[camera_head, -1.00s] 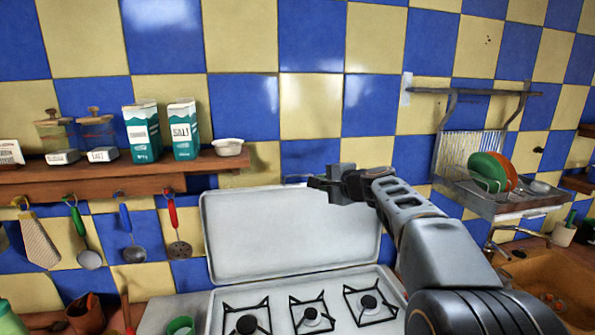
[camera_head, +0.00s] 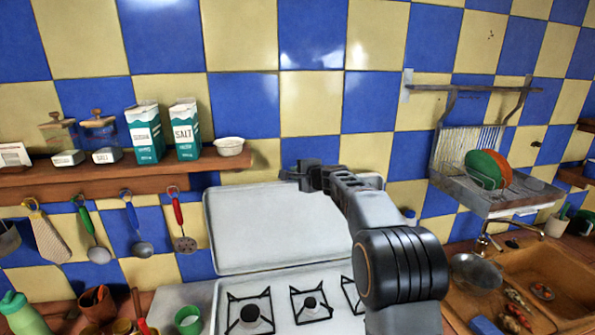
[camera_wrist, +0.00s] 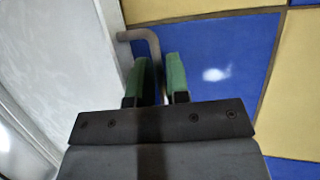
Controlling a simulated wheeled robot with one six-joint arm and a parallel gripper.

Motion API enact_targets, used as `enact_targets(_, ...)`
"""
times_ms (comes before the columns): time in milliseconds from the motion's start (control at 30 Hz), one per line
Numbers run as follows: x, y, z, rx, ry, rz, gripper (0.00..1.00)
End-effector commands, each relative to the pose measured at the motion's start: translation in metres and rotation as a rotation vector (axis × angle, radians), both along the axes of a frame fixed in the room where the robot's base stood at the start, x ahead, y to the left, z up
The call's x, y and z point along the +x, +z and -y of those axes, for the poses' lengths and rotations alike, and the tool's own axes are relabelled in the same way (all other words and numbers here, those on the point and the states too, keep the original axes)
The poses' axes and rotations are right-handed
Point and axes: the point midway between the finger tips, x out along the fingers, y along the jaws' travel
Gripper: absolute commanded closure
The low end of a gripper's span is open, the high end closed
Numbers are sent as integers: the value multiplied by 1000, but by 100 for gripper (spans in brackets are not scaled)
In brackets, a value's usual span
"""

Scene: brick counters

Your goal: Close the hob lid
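The white hob lid (camera_head: 275,230) stands raised behind the hob (camera_head: 283,300), close to the tiled wall. My gripper (camera_head: 297,175) is at the lid's top edge. In the wrist view, the lid (camera_wrist: 60,70) is pale and fills the left side. Its bent grey-brown handle (camera_wrist: 150,40) runs down between the green-padded fingers of my gripper (camera_wrist: 161,75). The fingers are close together with the rod filling the narrow gap, so they look shut on it. In the head view, the handle is hidden by my gripper, and my arm covers the lid's right side.
A wooden shelf (camera_head: 100,182) with cartons and jars is at left, utensils hanging below. A dish rack (camera_head: 490,190) hangs at right above the sink (camera_head: 550,270). A green cup (camera_head: 188,322) stands left of the hob. The burners look clear of pots.

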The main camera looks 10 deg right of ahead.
Motion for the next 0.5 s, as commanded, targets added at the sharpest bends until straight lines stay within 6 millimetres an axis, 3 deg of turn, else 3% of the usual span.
enact_targets(300, 2, -1, -1, 0, 0, 0, 84)
enact_targets(500, 2, -1, -1, 1, 0, 0, 100)
